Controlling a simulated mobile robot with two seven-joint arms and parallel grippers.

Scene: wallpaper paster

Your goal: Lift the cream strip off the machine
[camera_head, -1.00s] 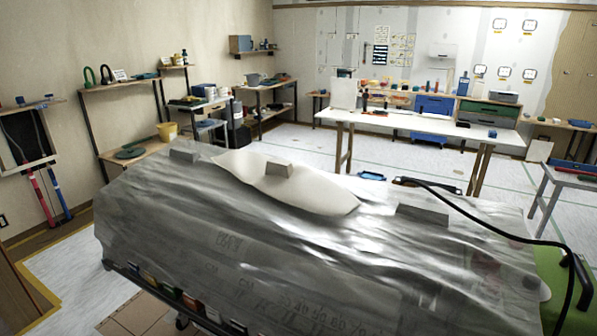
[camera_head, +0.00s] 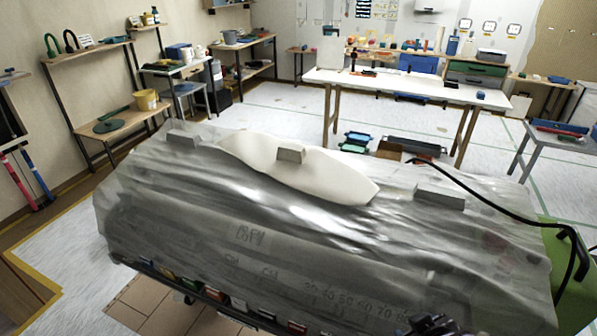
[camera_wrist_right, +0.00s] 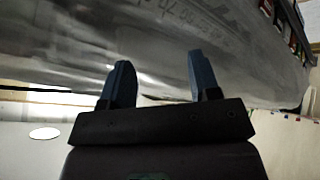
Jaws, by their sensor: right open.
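The cream strip (camera_head: 320,175) lies across the top of the machine (camera_head: 200,215), which is draped in a grey translucent sheet. A small grey block (camera_head: 291,155) sits on the strip's middle. My right gripper (camera_wrist_right: 165,82) is open and empty in the right wrist view, with the sheet-covered machine (camera_wrist_right: 150,35) beyond its two blue fingers. In the head view a dark part of my right arm shows at the bottom edge, at the machine's front, well apart from the strip. My left gripper is not in view.
Grey blocks (camera_head: 183,141) and (camera_head: 440,192) rest on the sheet at either end. A black hose (camera_head: 490,208) arcs over the machine's right end to a green part (camera_head: 565,275).

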